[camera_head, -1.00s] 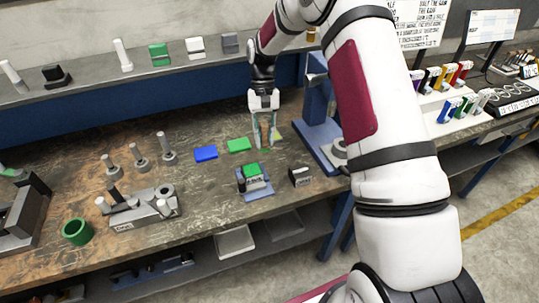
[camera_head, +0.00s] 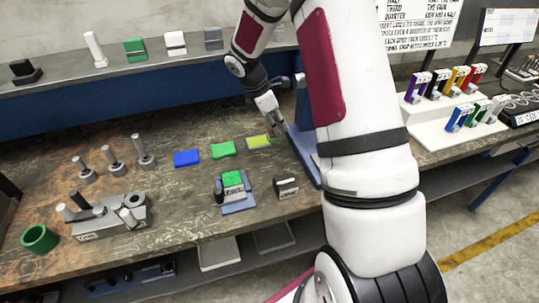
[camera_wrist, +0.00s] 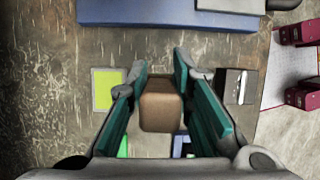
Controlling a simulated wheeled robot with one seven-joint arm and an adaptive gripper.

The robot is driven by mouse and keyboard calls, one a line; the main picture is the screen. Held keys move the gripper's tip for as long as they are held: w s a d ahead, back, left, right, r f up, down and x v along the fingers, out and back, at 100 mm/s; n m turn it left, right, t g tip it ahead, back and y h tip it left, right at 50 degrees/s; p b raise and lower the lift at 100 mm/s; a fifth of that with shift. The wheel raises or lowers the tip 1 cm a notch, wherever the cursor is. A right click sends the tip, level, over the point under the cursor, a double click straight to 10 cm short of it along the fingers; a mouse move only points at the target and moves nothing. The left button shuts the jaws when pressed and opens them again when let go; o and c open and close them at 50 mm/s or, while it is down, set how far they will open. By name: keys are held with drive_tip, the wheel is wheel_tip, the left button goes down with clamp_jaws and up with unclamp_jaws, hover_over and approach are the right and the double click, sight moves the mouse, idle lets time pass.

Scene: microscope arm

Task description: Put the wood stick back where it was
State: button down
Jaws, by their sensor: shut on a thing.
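The wood stick (camera_wrist: 160,106) shows in the wrist view as a brown block end between the two teal fingers. My gripper (camera_wrist: 163,88) is shut on it. In the head view my gripper (camera_head: 279,124) is tilted, above the back of the bench, just right of the yellow-green pad and beside the blue stand (camera_head: 303,145). I cannot make out the stick in the head view. How far it is from the bench top is unclear.
A blue pad (camera_head: 187,158), a green pad (camera_head: 222,149) and the yellow-green pad (camera_head: 259,142) lie in a row. In front are a small fixture with a green top (camera_head: 233,180) and a dark block (camera_head: 287,187). Pegs (camera_head: 112,158) stand left. Coloured holders (camera_head: 460,82) stand right.

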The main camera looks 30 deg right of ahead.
wheel_tip(320, 180, down, 9)
drive_tip(key=shift+f+p, duration=0.1)
drive_tip(key=shift+p, duration=0.5)
drive_tip(key=shift+f, duration=0.15)
drive_tip(key=c, duration=1.4)
unclamp_jaws()
